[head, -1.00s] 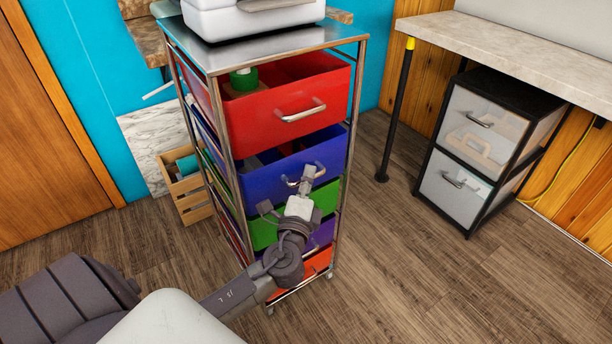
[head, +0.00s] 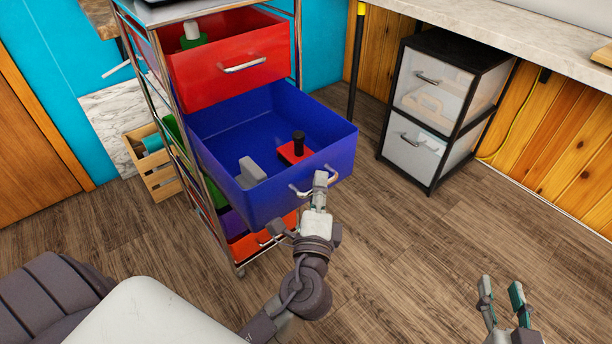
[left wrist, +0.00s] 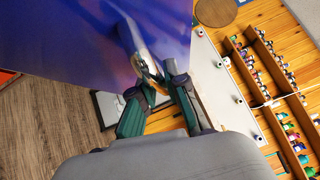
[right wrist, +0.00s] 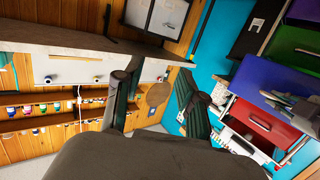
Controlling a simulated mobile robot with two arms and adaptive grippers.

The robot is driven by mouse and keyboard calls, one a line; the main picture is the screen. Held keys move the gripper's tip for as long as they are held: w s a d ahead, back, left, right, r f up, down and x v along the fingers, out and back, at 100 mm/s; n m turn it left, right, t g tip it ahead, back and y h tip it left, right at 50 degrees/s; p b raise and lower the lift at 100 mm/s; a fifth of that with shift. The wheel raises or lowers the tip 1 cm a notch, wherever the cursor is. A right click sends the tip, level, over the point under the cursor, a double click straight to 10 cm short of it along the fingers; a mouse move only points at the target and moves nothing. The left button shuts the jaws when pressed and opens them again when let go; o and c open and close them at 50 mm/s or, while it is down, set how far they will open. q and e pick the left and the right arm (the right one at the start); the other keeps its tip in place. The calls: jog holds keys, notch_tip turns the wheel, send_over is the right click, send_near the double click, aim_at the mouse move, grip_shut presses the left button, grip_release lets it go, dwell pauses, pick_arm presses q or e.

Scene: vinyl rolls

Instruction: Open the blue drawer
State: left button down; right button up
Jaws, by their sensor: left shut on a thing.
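The blue drawer (head: 258,205) is pulled far out of the metal-framed drawer cart, in the head view. Inside it lie a red block with a black knob (head: 296,150) and a grey-white piece (head: 250,173). My left gripper (head: 319,182) is shut on the drawer's metal handle (head: 300,190) at its front. The left wrist view shows the fingers (left wrist: 160,82) at the handle, against the blue front. My right gripper (head: 502,296) is open and empty, low at the right, apart from the cart. Its spread fingers also show in the right wrist view (right wrist: 155,98).
A red drawer (head: 228,75) above is partly out and holds a green and white item. An orange drawer (head: 262,240) shows below. A wooden crate (head: 155,175) stands left of the cart. A black-framed drawer unit (head: 440,110) stands right. Floor in front is clear.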

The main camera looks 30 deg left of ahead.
pick_arm(q)
jog(key=shift+s+d, duration=0.25)
jog(key=shift+d, duration=0.3)
jog(key=shift+s+d, duration=0.25)
jog(key=shift+d, duration=0.3)
pick_arm(e)
jog(key=shift+w+a+r+t, duration=0.15)
jog(key=shift+r+t, duration=0.25)
jog(key=shift+r, duration=0.2)
jog(key=shift+w+a+r+t, duration=0.1)
jog(key=shift+r+t, duration=0.3)
jog(key=shift+r, duration=0.15)
pick_arm(q)
jog(key=c, duration=1.2)
grip_release()
jog(key=v, duration=1.2)
